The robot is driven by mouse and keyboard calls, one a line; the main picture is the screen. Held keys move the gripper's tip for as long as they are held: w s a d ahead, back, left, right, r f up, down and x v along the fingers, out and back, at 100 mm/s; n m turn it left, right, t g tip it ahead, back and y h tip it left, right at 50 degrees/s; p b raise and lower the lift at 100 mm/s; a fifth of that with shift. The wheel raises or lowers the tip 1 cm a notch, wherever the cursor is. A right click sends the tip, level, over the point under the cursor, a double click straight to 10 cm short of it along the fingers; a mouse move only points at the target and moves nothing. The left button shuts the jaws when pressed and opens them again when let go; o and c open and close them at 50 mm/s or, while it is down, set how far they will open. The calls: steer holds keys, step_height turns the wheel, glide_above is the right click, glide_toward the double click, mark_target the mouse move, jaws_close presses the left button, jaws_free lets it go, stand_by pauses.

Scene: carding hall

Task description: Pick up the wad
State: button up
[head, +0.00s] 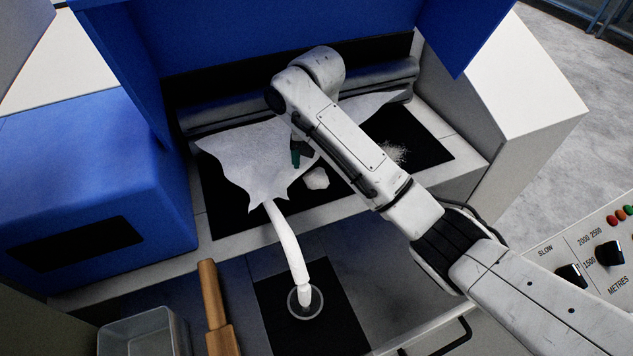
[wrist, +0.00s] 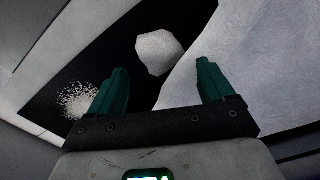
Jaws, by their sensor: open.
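The wad (head: 316,178) is a small white lump on the black surface in the head view, just right of the edge of a white fibre sheet (head: 245,160). In the wrist view the wad (wrist: 159,53) lies ahead of my fingertips and between their lines, with the sheet (wrist: 250,70) close on its right. My gripper (wrist: 160,75) has two green fingers, spread apart with nothing between them. In the head view my gripper (head: 297,156) is mostly hidden by my arm; one green finger shows just up and left of the wad.
Loose white fibre (head: 395,153) lies right of the wad on the black surface. A dark roller (head: 230,110) runs along the back below a blue hood (head: 270,35). A white sliver (head: 287,240) hangs into a round ring (head: 305,302). A metal bin (head: 145,335) stands front left.

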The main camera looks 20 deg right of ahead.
mark_target(317, 174)
step_height(317, 174, down, 4)
steer(key=shift+s+a+f+p, duration=0.1)
steer(key=shift+s+f+p, duration=0.1)
steer(key=shift+p, duration=0.1)
steer(key=c, duration=1.1)
steer(key=shift+r, duration=0.15)
